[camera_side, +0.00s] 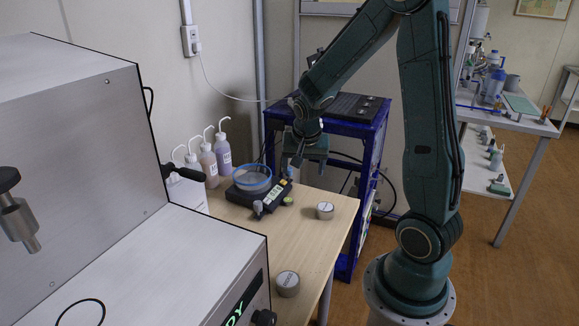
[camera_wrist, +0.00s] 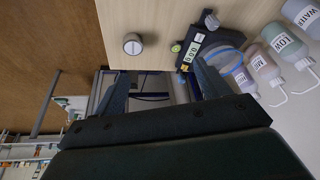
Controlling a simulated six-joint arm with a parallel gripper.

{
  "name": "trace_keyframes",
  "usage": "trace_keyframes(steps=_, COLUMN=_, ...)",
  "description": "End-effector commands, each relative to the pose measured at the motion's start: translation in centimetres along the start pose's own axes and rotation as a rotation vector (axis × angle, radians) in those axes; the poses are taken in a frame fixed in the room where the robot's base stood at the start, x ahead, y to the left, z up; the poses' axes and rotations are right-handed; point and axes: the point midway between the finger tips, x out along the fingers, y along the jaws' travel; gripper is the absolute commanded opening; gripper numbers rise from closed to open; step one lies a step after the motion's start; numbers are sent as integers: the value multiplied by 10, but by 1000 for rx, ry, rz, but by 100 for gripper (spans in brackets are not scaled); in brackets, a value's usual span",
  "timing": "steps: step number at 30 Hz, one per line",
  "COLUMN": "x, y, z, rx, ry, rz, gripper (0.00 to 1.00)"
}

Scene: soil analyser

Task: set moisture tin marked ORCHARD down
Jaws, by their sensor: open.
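Two round, pale metal moisture tins show in the side view. One tin (camera_side: 325,211) stands upright near the right edge of the wooden table, and the other tin (camera_side: 288,284) stands nearer the camera by the steel machine. The lettering on both is too small to read, so I cannot tell which is ORCHARD. A labelled tin also shows in the wrist view (camera_wrist: 132,44), near the table edge. My gripper (camera_side: 306,163) is open and empty above the far end of the table, apart from both tins. Its two fingers also show in the wrist view (camera_wrist: 163,72).
A black balance (camera_side: 262,198) carries a blue-rimmed dish (camera_side: 252,179). A small greenish object (camera_side: 288,200) sits beside it. Several wash bottles (camera_side: 209,163) line the wall. A blue-framed rack (camera_side: 368,150) stands behind the table. Bare tabletop (camera_side: 315,245) lies between the tins.

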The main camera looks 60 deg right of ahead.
Motion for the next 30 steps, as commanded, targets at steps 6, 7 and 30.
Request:
trace_keyframes(steps=6, x=-60, y=-17, z=27, rx=-191, ry=-1, rz=-97, gripper=75)
trace_keyframes(steps=7, x=-67, y=-18, z=31, rx=-217, ry=-2, rz=-109, gripper=75)
trace_keyframes(steps=30, x=-213, y=18, z=150, rx=-946, ry=62, rz=-411, gripper=75)
